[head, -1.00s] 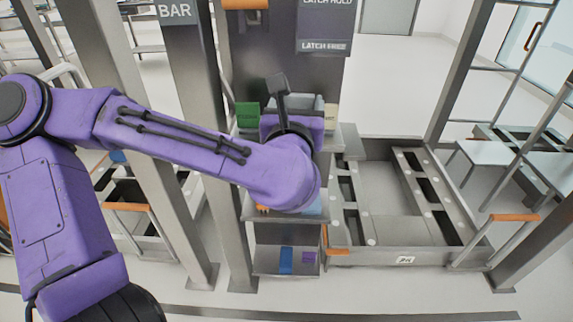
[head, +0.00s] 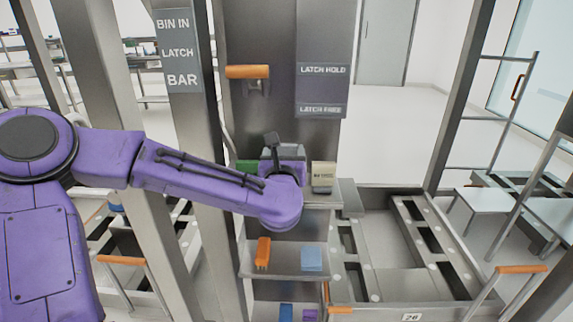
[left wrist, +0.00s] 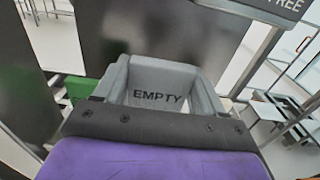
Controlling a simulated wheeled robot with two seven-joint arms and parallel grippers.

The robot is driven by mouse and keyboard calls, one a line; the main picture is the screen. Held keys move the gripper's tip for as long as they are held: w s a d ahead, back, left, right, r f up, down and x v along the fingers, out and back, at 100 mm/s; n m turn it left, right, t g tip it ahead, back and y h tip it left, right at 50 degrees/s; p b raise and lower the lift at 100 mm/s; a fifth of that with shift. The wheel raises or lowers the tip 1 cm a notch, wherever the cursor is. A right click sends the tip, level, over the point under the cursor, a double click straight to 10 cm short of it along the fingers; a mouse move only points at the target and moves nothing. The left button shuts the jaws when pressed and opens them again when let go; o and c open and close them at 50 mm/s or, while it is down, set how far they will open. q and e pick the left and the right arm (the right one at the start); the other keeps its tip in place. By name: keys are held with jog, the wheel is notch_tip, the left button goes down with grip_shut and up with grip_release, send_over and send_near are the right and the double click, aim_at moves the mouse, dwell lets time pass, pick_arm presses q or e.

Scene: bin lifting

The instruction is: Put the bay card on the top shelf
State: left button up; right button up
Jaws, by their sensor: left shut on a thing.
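My left gripper (head: 284,155) is at the upper shelf, between a green box and a beige box. In the left wrist view its grey fingers (left wrist: 163,85) are shut on a pale piece marked EMPTY, which I take as the bay card (left wrist: 160,97). The arm and wrist hide most of the card in the head view. The top shelf (head: 318,200) is partly hidden under my arm. I cannot tell whether the card touches it. My right gripper is not in view.
The green box (head: 247,166) and the beige box (head: 323,176) stand close on either side. A lower shelf (head: 285,262) holds an orange piece (head: 263,253) and a light blue block (head: 311,259). An orange handle (head: 248,72) is on the column above. A metal cradle (head: 385,290) stands right.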

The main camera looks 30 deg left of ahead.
pick_arm(q)
jog(key=x, duration=0.4)
jog(key=shift+w+f, duration=0.25)
jog(key=shift+f, duration=0.05)
notch_tip(320, 180, down, 6)
jog(key=shift+r, duration=0.1)
jog(key=shift+w+a, duration=0.15)
jog(key=shift+f+b, duration=0.4)
jog(key=shift+b, duration=0.05)
jog(key=o, duration=1.1)
jog(key=shift+r, duration=0.1)
